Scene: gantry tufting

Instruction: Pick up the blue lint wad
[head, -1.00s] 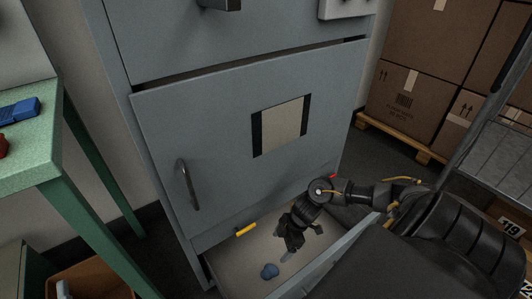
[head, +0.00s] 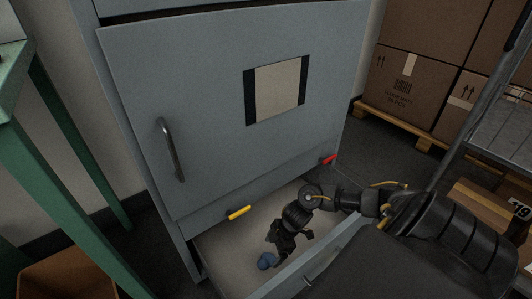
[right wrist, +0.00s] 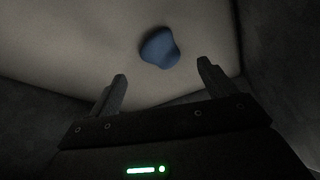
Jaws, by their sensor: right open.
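The blue lint wad (head: 266,261) lies on the pale floor of the open low drawer (head: 226,262) of the grey cabinet. It also shows in the right wrist view (right wrist: 159,48), ahead of the fingertips and roughly between their lines. My right gripper (head: 278,258) reaches down into the drawer close beside the wad. Its two fingers stand apart and empty in the right wrist view (right wrist: 162,70). I cannot tell the exact height of the fingertips above the drawer floor. My left gripper is not in view.
The drawer's front wall (head: 318,262) stands close to my right arm. A yellow tab (head: 239,213) and a red tab (head: 328,160) sit along the cabinet's lower edge. A green table (head: 40,165) and a cardboard box (head: 62,275) are at left. Boxes on a pallet (head: 425,143) stand at back right.

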